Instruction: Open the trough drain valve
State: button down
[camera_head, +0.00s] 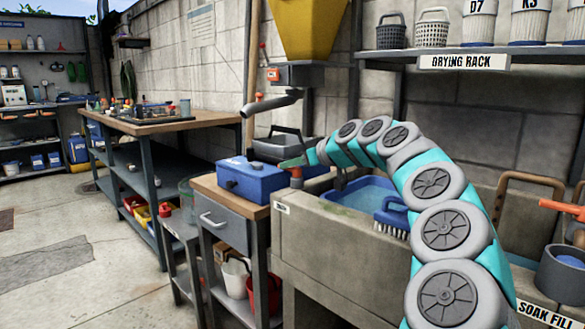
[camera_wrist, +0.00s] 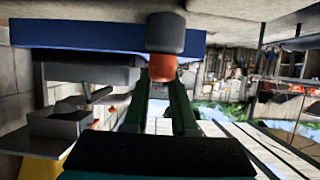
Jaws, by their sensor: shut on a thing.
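The concrete trough (camera_head: 340,245) stands at centre right in the head view, with blue water and a small white label on its left front corner. My gripper (camera_head: 296,162) is at the trough's back left corner, beside the wooden counter. It is shut on an orange-red knob (camera_head: 297,174). In the wrist view my gripper's two dark green fingers (camera_wrist: 162,85) lie either side of the orange-red knob (camera_wrist: 162,68), which has a dark grey cylinder (camera_wrist: 165,33) at its end. Whether the knob is turned cannot be told. The drain outlet is not seen.
A blue box (camera_head: 250,178) sits on the counter just left of my gripper. A blue scrub brush (camera_head: 392,216) rests on the trough's front rim. A yellow hopper (camera_head: 305,28) with a grey spout (camera_head: 272,103) hangs above. Open floor (camera_head: 80,230) lies at the left.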

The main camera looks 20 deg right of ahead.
dwell(0.4)
jog(key=c, duration=0.7)
grip_release()
jog(key=shift+s, duration=0.15)
